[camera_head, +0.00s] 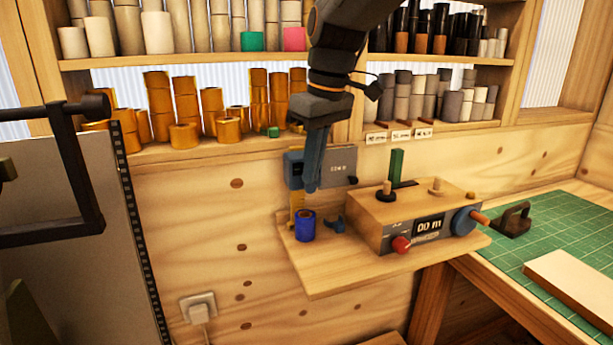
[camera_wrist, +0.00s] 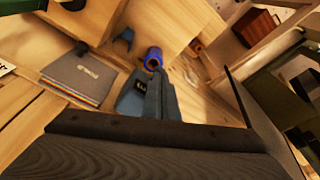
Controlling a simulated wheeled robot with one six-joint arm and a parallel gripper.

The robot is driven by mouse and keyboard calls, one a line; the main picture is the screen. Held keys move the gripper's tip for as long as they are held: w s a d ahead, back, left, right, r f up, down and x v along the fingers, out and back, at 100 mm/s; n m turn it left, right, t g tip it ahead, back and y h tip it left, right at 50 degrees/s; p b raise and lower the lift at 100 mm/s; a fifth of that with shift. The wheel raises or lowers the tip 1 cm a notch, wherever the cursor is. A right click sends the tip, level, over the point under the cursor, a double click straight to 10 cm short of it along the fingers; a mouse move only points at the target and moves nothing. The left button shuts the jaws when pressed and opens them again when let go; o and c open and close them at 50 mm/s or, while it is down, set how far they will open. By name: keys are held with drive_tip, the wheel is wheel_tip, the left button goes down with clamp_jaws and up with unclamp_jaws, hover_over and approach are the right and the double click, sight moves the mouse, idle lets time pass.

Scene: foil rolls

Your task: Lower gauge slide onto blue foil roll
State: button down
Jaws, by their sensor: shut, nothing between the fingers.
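The blue foil roll (camera_head: 305,232) stands upright on the wooden shelf, at the foot of a yellowish post (camera_head: 296,203). It also shows in the wrist view (camera_wrist: 153,56), open end toward me. The blue-grey gauge slide (camera_head: 293,170) sits on the post, above the roll with a gap between them. My gripper (camera_head: 311,190) points down, shut and empty, just right of the slide and above the roll. Whether it touches the slide I cannot tell. In the wrist view my fingers (camera_wrist: 154,82) partly cover a blue-grey labelled part, likely the slide.
A grey panel (camera_head: 340,165) stands behind my gripper. Shelves of several rolls (camera_head: 160,100) lie behind. The shelf front (camera_head: 335,280) is clear.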

drive_tip(key=shift+f, duration=0.45)
drive_tip(key=s+r+p, duration=0.1)
drive_tip(key=s+d+r, duration=0.1)
drive_tip(key=s, duration=0.1)
drive_tip(key=s+r+p, duration=0.1)
drive_tip(key=s, duration=0.1)
drive_tip(key=shift+d+p, duration=0.2)
drive_tip(key=shift+p, duration=0.15)
idle(0.4)
